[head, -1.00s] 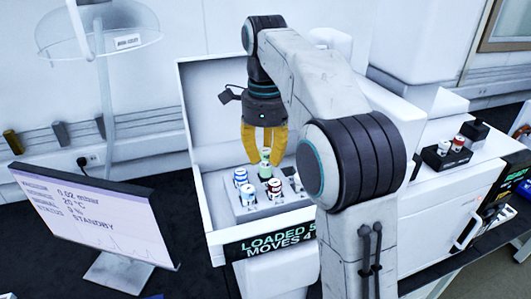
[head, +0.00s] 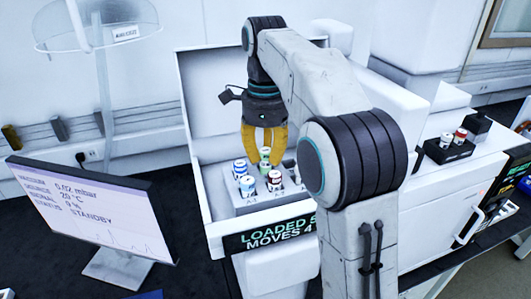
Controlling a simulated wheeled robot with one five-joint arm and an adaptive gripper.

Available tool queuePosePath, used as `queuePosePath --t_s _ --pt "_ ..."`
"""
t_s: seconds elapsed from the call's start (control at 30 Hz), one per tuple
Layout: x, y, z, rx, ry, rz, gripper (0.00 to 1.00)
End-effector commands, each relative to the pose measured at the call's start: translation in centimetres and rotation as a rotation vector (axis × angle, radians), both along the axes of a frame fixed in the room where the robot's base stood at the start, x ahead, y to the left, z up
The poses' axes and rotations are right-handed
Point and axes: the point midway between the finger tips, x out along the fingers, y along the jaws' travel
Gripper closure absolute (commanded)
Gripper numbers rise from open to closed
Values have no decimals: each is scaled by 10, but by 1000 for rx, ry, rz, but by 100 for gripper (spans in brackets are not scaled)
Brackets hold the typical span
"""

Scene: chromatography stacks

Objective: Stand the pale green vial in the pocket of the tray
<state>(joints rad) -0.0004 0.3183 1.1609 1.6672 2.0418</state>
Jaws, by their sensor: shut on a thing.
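The pale green vial (head: 264,154) is upright between the yellow fingers of my gripper (head: 264,158), which is shut on it. The grey tray (head: 287,196) stands inside an open white bay and holds several other vials. A blue-banded vial (head: 247,186) and a dark red-banded vial (head: 274,182) are in its front row. Another blue-and-white vial (head: 240,168) is behind on the left. The green vial is over or in the back part of the tray. Its lower end is hidden, so I cannot tell whether it is in a pocket.
White bay walls (head: 216,85) rise behind and left of the gripper. A monitor (head: 88,215) stands at left on the dark bench. A small dark rack (head: 447,152) with vials is at right. My arm hides the bay's right side.

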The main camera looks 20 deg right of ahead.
Motion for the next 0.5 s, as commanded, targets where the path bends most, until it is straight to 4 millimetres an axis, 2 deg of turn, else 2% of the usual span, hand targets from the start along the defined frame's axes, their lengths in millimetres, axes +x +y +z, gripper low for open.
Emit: queuePosePath --t_s 0.5 --pt "0 0 -9 0 1 0 100"
